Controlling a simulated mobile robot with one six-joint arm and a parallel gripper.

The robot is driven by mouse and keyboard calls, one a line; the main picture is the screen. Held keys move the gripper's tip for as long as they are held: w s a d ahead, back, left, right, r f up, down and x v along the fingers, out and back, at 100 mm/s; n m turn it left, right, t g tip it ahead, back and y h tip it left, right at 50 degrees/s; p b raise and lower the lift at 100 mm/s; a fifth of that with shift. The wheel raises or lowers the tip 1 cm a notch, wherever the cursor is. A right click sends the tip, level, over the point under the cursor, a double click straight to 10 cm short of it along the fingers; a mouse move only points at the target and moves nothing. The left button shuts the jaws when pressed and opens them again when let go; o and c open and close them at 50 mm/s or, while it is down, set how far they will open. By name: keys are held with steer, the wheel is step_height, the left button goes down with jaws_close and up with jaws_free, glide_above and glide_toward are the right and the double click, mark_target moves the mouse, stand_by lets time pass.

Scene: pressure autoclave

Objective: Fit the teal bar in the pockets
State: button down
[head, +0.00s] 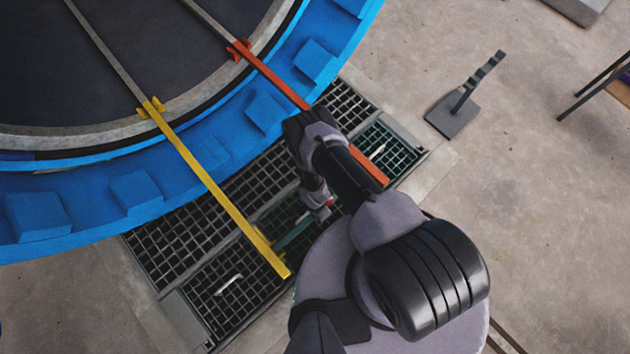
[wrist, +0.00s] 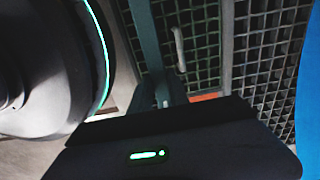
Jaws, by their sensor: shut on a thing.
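The teal bar (head: 295,232) is a thin bar lying slantwise over the floor grating, between the yellow rail and my gripper. It also shows in the wrist view (wrist: 146,40), running up from the jaws. My gripper (head: 327,207) is shut on the bar near its end; the fingers show in the wrist view (wrist: 165,93). A yellow rail (head: 215,188) has a small yellow fitting (head: 258,240) beside the bar's far end, possibly a pocket. I cannot tell whether they touch. An orange rail (head: 275,80) passes behind my arm; any pocket on it is hidden.
The blue toothed ring (head: 205,145) of the autoclave fills the upper left. Floor gratings (head: 175,240) lie below the rails, with a pale handle (head: 228,284). A grey stand (head: 462,105) is at right. The concrete floor (head: 540,190) around it is mostly clear.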

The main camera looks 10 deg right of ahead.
steer(key=shift+f, duration=0.9)
steer(key=c, duration=1.2)
jaws_free()
steer(key=shift+o, duration=0.2)
step_height(320, 180, up, 17)
steer(key=p, duration=0.9)
steer(key=shift+r, duration=0.2)
